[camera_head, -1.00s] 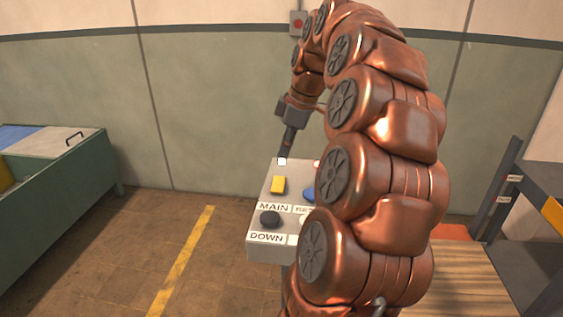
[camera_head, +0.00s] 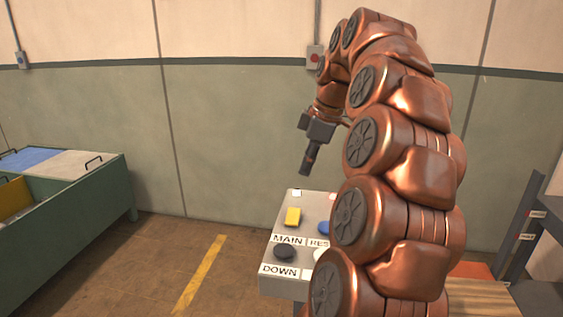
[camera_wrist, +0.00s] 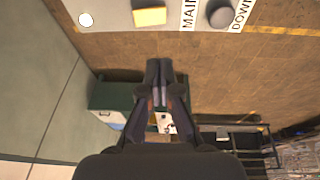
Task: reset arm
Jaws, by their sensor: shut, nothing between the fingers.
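My gripper (camera_head: 305,172) is shut and empty. In the head view it points down, a little above and behind the far edge of the control panel (camera_head: 279,284). In the wrist view the fingers of my gripper (camera_wrist: 159,62) are together, apart from the panel. My copper arm arches up on the right and hides the panel's right part.
The panel bears a yellow button (camera_head: 293,217), a black knob (camera_head: 285,252), a partly hidden blue button (camera_head: 324,228) and a white button (camera_head: 296,192). A green bin (camera_head: 75,225) stands left. A dark shelf (camera_head: 525,235) stands right. The floor between bin and panel is clear.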

